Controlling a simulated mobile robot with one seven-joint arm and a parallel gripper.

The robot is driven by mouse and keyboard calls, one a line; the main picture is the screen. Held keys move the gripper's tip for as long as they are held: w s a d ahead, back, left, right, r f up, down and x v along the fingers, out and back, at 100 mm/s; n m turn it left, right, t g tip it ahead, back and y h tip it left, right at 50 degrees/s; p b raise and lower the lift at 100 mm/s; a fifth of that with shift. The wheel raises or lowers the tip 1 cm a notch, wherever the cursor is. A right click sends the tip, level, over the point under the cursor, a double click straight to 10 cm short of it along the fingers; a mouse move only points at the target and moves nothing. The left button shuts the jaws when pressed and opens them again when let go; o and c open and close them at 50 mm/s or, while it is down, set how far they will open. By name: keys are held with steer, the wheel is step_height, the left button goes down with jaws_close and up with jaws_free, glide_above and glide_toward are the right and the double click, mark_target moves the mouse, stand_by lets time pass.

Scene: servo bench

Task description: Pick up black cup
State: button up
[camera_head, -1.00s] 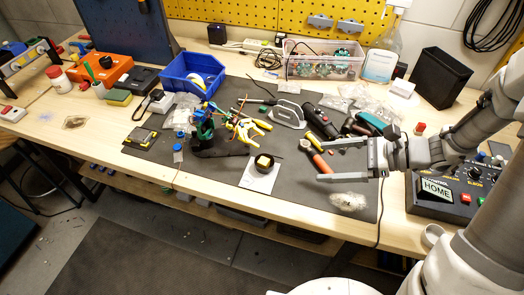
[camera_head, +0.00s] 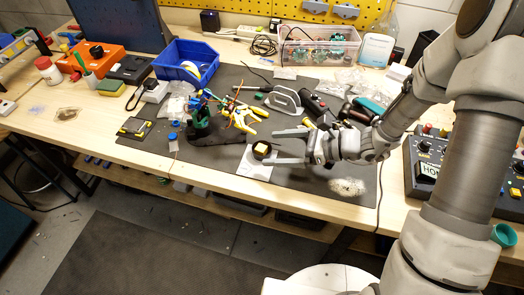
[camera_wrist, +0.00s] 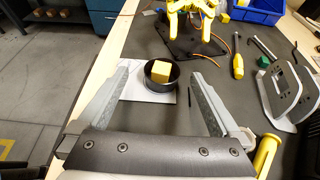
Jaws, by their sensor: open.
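The black cup (camera_wrist: 149,82) is a small, low round cup with a yellow block (camera_wrist: 160,71) inside it. It sits on a white card (camera_wrist: 131,90) on the dark mat. In the head view the black cup (camera_head: 260,151) is near the front of the bench, just beyond my gripper's fingertips. My gripper (camera_head: 289,149) is open and empty, low over the mat and pointing left at the cup. In the wrist view the cup lies ahead, between the lines of the two fingers (camera_wrist: 160,84); I cannot tell whether the tips reach past its near side.
A grey handle-shaped part (camera_head: 284,100) lies behind. A clear bag (camera_head: 347,187) lies right of my gripper. The bench's front edge is close.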

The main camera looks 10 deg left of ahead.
mark_target(264, 147)
steer(key=x, duration=0.5)
steer(key=shift+w+d+f, duration=0.1)
steer(key=shift+w+f, duration=0.1)
steer(key=shift+w, duration=0.05)
steer(key=c, duration=1.5)
steer(key=shift+r, duration=0.15)
steer(key=shift+c, duration=0.2)
